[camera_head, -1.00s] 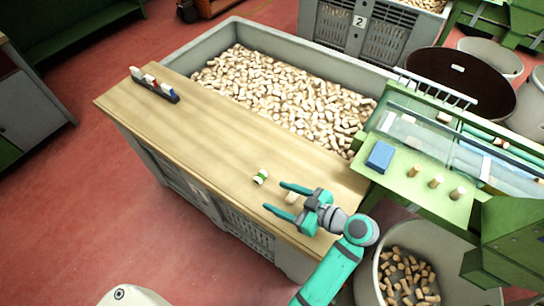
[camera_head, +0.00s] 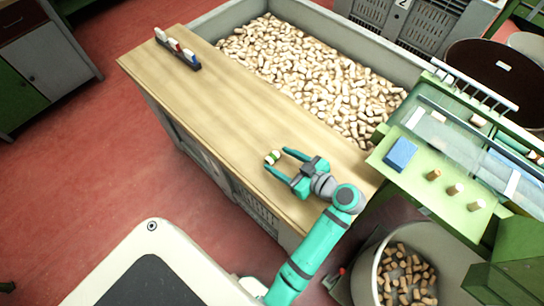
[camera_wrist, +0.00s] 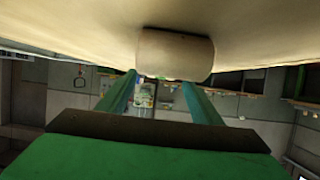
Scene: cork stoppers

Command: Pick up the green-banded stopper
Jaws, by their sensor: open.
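The green-banded stopper (camera_head: 272,157) is a small pale cork with a green band, lying on the wooden tabletop (camera_head: 235,115). My gripper (camera_head: 275,159) is open in the head view, low over the table. The stopper lies at the mouth of the gap between its two teal fingertips, with no grip visible. In the wrist view my gripper (camera_wrist: 160,85) shows its two fingers apart. A plain cork-coloured piece (camera_wrist: 175,55) is close above them in that picture. No green band shows on it, and I cannot tell which cork it is.
A grey crate (camera_head: 320,20) full of corks stands behind the table. A dark rack (camera_head: 182,55) with several stoppers is at the far left end. A green machine with a blue box (camera_head: 400,153) and standing corks is close on the right.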

